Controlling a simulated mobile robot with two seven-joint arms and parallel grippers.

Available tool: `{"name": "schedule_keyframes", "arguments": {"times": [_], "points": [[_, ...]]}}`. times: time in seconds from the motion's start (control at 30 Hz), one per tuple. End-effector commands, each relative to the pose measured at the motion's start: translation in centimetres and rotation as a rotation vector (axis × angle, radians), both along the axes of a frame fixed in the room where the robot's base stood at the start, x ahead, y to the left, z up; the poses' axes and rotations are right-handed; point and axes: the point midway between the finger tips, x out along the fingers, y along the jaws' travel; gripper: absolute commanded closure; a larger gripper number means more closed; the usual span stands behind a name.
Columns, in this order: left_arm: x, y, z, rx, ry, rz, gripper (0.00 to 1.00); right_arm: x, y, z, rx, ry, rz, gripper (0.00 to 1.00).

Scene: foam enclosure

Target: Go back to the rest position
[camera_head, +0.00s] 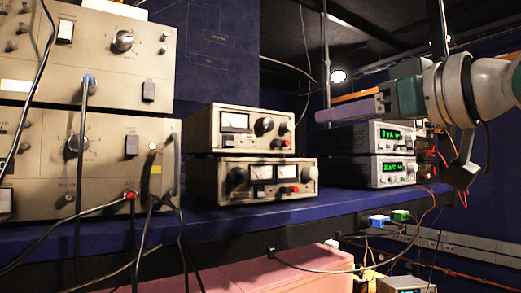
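My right gripper (325,115) comes in from the right on a white and grey arm. It has a teal body and a mauve finger part pointing left. It is seen from the side, in front of the display units on the shelf. The fingers overlap in this view, so I cannot tell whether they are open or shut. No object shows at the fingertips. My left gripper is not in view.
A blue shelf (225,217) carries large beige instruments (115,95) at left, two stacked meter units (275,182) in the middle and two green-display units (365,171) at right. Loose cables hang in front. A pink foam block (280,272) lies below. Dark open space shows upper middle.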

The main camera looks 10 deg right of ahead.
Motion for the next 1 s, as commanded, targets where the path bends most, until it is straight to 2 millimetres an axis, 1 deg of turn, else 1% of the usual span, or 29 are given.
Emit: {"name": "schedule_keyframes", "arguments": {"times": [0.13,0.17,0.2,0.27,0.37,0.4,0.47,0.5,0.57,0.6,0.67,0.7,0.8,0.83,0.9,1.0], "points": [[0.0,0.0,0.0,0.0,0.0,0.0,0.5,0.0,0.0,-0.1,0.0,0.003,0.001,0.65],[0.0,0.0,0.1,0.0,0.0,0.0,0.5,0.0,0.1,-0.4,-0.001,0.01,0.0,0.65],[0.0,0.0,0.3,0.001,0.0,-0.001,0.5,0.0,0.3,-1.1,-0.005,0.027,0.0,0.65],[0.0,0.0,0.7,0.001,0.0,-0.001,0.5,-0.3,0.8,-2.9,-0.017,0.074,-0.004,0.65],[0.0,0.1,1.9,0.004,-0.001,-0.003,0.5,-1.6,1.9,-8.1,-0.05,0.21,-0.018,0.65],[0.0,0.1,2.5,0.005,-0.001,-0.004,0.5,-2.7,2.4,-10.8,-0.067,0.283,-0.028,0.65],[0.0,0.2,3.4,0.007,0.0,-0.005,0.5,-4.9,2.9,-14.8,-0.094,0.402,-0.046,0.65],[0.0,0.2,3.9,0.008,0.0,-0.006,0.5,-6.8,3.2,-17.4,-0.111,0.485,-0.063,0.65],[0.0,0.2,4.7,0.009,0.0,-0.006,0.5,-10.0,3.3,-20.8,-0.137,0.612,-0.088,0.65],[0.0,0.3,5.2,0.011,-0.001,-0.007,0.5,-12.3,3.3,-22.8,-0.152,0.696,-0.106,0.65],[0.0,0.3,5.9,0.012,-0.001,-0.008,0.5,-16.0,3.2,-25.3,-0.173,0.819,-0.135,0.65],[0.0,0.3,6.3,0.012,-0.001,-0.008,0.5,-18.4,3.0,-26.6,-0.188,0.897,-0.152,0.65],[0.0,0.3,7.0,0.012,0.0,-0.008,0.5,-23.7,2.6,-28.7,-0.214,1.062,-0.192,0.65],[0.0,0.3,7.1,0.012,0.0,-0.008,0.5,-25.0,2.4,-29.1,-0.219,1.102,-0.202,0.65],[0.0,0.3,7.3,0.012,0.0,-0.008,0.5,-27.4,2.2,-29.7,-0.232,1.173,-0.219,0.65],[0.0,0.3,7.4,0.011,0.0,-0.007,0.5,-29.1,2.0,-30.1,-0.241,1.226,-0.232,0.65]]}}
